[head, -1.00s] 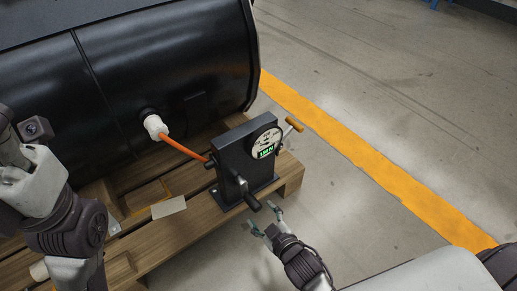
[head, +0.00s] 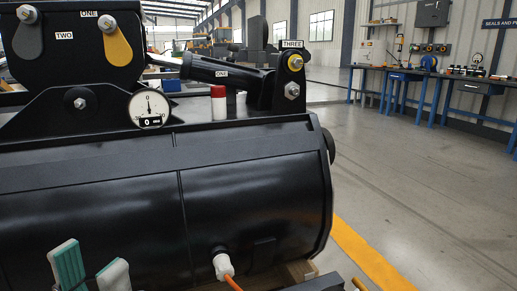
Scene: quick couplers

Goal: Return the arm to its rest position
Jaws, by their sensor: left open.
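My left gripper (head: 91,272) shows at the lower left edge of the head view, in front of the black cylinder. Its two fingers point up and stand apart, one with a green pad and one pale. Nothing is between them. The rest of my left arm is below the picture. My right gripper and right arm are not in view.
A large black cylindrical body (head: 110,210) fills the left and middle. A white coupler (head: 223,266) with an orange hose sits on its lower front. A round gauge (head: 149,108) and a red-capped white container (head: 218,104) are above. Open floor (head: 420,200) lies right, before blue workbenches.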

